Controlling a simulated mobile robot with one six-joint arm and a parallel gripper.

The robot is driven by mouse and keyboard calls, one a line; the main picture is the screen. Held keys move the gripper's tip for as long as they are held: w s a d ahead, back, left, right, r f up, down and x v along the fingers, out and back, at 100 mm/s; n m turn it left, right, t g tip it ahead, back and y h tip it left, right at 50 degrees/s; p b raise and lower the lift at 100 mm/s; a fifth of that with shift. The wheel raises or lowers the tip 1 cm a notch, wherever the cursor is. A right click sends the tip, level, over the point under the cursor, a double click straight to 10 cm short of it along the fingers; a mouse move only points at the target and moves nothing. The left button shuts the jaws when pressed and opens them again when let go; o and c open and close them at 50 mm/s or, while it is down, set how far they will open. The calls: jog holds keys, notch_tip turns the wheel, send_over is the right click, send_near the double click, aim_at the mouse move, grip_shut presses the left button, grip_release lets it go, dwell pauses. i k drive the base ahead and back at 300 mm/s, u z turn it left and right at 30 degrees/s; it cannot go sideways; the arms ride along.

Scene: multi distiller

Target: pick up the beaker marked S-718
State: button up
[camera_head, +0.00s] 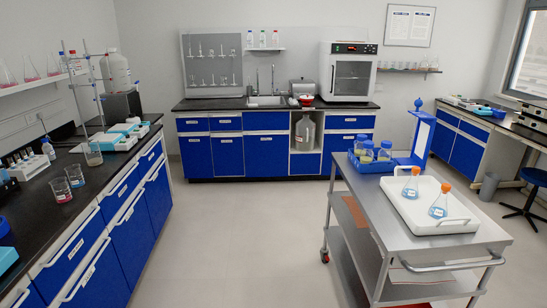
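Beakers stand on the black left bench (22,203). One beaker (60,191) with red liquid and a label is nearest me. A second beaker (75,177) stands just behind it to the right, apart from or close beside it. A third, larger beaker (93,155) with greyish contents stands farther back near the bench edge. Their markings are too small to read, so I cannot tell which one is S-718. My gripper is not in view.
A steel trolley (385,205) on the right carries a white tray (411,218) with two orange-capped flasks. The sink counter (217,104) lines the back wall. A blue stool (535,178) stands far right. The floor (240,240) between bench and trolley is clear.

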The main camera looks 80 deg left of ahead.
aim_at(74, 173)
jog(key=u, duration=0.7)
jog(key=k, duration=1.05)
jog(key=u, duration=1.45)
jog(key=i, duration=0.55)
jog(key=u, duration=0.65)
jog(key=i, duration=1.55)
jog(key=u, duration=1.15)
jog(key=i, duration=0.85)
jog(key=u, duration=0.3)
